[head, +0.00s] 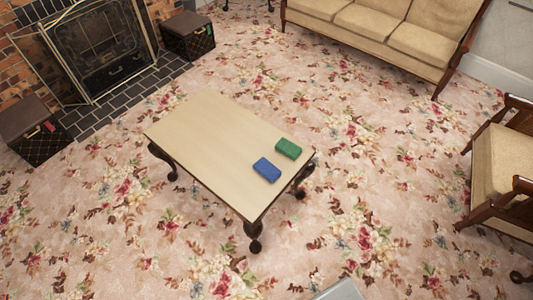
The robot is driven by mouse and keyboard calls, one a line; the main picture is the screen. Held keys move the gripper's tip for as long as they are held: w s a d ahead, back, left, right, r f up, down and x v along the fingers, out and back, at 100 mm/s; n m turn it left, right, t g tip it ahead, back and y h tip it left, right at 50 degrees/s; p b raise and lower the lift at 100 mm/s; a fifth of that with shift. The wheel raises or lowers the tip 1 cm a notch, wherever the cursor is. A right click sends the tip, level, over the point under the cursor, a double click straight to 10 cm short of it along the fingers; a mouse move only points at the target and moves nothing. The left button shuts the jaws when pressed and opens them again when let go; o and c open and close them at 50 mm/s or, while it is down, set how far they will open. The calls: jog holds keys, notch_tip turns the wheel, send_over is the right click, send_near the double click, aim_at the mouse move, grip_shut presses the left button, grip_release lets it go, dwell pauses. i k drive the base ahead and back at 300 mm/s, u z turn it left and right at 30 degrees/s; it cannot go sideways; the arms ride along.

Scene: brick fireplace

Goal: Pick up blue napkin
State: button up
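A blue napkin (267,169), a small folded block shape, lies on the right part of the low wooden coffee table (205,135). A green napkin-like block (288,149) lies just behind and to the right of it, close to the table's right edge. There is a small gap between the two. My gripper is not in view.
A tan sofa (370,25) stands at the back and a wooden armchair (505,165) at the right. A brick fireplace with a screen (100,50) and two dark boxes (188,36) are at the left. Open floral carpet surrounds the table.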

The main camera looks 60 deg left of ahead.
aim_at(269, 172)
jog(key=z, duration=0.05)
jog(key=k, duration=0.15)
jog(key=u, duration=0.7)
jog(key=i, duration=1.3)
jog(key=u, duration=1.6)
jog(key=i, duration=0.8)
jog(key=u, duration=0.55)
